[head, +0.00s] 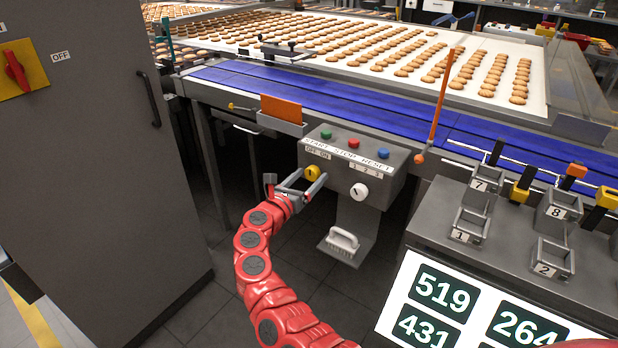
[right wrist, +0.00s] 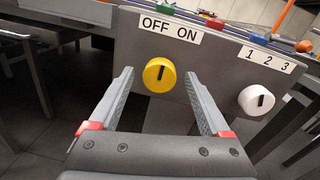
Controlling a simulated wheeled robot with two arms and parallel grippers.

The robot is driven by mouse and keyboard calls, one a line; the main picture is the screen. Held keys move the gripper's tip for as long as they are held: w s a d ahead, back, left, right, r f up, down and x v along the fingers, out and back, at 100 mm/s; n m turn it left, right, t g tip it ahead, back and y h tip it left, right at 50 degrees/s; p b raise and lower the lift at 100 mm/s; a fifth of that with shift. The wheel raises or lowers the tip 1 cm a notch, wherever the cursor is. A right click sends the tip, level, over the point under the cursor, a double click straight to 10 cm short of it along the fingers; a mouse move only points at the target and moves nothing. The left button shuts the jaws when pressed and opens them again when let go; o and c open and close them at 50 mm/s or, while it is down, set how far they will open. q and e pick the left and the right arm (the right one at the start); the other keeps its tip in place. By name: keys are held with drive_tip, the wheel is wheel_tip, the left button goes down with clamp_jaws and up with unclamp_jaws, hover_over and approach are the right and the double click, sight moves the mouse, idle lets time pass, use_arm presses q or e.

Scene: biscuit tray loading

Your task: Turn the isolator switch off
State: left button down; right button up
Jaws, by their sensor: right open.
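A red rotary handle (head: 15,70) sits on a yellow plate (head: 34,66) on the grey cabinet at far left, close to upright, with an OFF label (head: 61,56) to its right. A yellow knob (head: 312,172) is on the front of the grey control box under the OFF ON label. In the right wrist view the yellow knob (right wrist: 160,75) has its dark mark close to upright. My right gripper (head: 313,178) is open and empty, its fingertips (right wrist: 160,78) to either side of the yellow knob in that view; contact cannot be told. My left gripper is not in view.
The control box (head: 385,166) also carries a white knob (head: 359,191) and green, red and blue buttons on top. A brush (head: 342,240) lies on a shelf below. A blue conveyor (head: 330,105) runs behind. A numbered panel (head: 490,235) stands at right. The cabinet (head: 105,170) fills the left.

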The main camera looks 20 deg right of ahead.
drive_tip(key=shift+w+d, duration=0.15)
clamp_jaws()
idle(0.4)
